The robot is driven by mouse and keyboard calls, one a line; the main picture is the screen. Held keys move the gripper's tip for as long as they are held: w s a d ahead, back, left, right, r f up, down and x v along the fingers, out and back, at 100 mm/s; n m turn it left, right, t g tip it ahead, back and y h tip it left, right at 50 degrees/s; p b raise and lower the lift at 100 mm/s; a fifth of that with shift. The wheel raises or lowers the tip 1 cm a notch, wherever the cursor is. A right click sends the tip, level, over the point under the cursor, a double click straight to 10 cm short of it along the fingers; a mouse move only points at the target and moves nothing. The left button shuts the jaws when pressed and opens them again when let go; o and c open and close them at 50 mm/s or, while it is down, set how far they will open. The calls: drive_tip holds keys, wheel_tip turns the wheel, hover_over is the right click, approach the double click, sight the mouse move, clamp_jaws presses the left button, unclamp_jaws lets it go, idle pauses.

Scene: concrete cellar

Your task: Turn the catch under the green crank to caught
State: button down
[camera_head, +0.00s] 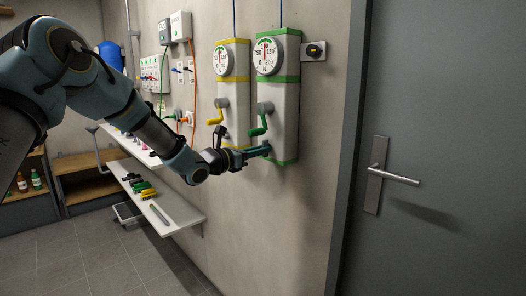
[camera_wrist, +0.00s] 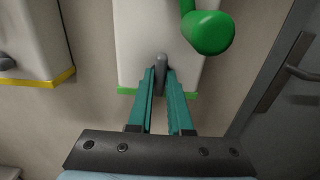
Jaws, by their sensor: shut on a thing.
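The green-banded box (camera_head: 277,101) hangs on the wall with a dial at its top and a green crank (camera_head: 260,127) on its front. In the wrist view the crank's green knob (camera_wrist: 208,33) is above and right of my gripper. The catch (camera_wrist: 161,66) is a small grey lever under the crank, and it stands about upright in the wrist view. My gripper (camera_head: 262,151) has its teal fingers on either side of the catch, shut on it; the fingertips (camera_wrist: 160,80) also show in the wrist view. The catch is hidden by the fingers in the head view.
A yellow-banded box (camera_head: 232,88) with a yellow crank (camera_head: 215,115) hangs just left. A grey door (camera_head: 450,120) with a lever handle (camera_head: 395,175) is at right. Wall shelves (camera_head: 165,212) with small items stand below left. A small switch plate (camera_head: 314,50) is right of the dial.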

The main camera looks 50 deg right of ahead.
drive_tip(key=shift+f+m+b, duration=0.15)
drive_tip(key=shift+m+b, duration=0.15)
drive_tip(key=shift+b, duration=0.4)
drive_tip(key=shift+m+b, duration=1.7)
drive_tip(key=shift+b, duration=1.85)
drive_tip(key=shift+m+b, duration=0.3)
drive_tip(key=shift+b, duration=0.15)
drive_tip(key=shift+m+b, duration=0.3)
drive_tip(key=shift+b, duration=0.35)
drive_tip(key=shift+m+b, duration=1.8)
drive_tip(key=shift+b, duration=2.35)
drive_tip(key=shift+m+b, duration=0.4)
drive_tip(key=shift+b, duration=0.1)
drive_tip(key=shift+m+b, duration=1.9)
drive_tip(key=shift+b, duration=1.45)
